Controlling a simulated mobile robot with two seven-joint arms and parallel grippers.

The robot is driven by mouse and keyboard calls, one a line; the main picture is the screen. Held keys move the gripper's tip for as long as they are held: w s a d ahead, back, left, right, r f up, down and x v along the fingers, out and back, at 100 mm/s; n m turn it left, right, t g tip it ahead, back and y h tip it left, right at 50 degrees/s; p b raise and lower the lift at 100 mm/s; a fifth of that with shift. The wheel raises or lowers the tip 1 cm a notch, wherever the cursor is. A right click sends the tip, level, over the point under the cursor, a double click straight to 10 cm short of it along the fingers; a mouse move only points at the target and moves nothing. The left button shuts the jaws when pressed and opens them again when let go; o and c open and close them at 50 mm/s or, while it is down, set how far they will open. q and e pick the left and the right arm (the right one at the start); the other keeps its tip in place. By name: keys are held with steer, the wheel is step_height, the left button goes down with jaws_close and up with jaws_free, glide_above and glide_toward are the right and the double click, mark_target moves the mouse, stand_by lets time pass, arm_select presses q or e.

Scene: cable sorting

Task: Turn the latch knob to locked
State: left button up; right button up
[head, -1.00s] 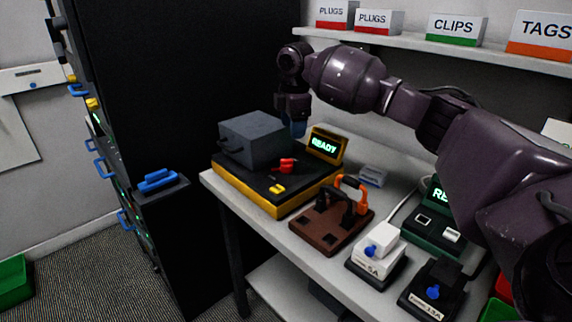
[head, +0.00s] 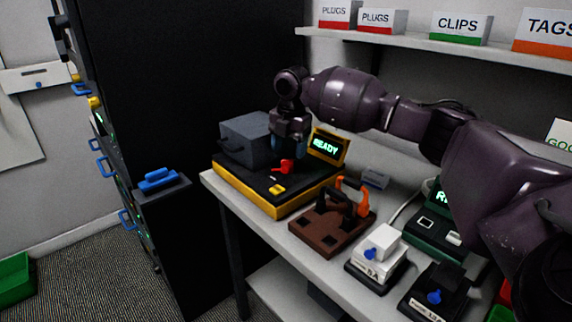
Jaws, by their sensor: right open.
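The red latch knob (head: 283,167) sits on the black top of a yellow-edged station (head: 247,203), in front of a grey box with a handle (head: 243,138). My right gripper (head: 287,152) points down with its blue fingertips close above the knob. It is open, with nothing seen between its fingers. Whether a fingertip touches the knob, I cannot tell. A yellow-framed display (head: 326,146) on the station reads READY. My left gripper is not in view.
A brown block with an orange-handled tool (head: 334,219) stands right of the station. White and black fuse boxes and a green unit (head: 433,228) fill the table's right side. A shelf with labelled bins (head: 457,29) runs behind my arm. A dark rack stands at left.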

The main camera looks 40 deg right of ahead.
mark_target(288, 160)
step_height(288, 160, down, 5)
steer(key=shift+w+a+f+b, duration=0.1)
steer(key=shift+w+b, duration=0.05)
steer(key=shift+b, duration=0.25)
steer(key=c, duration=0.9)
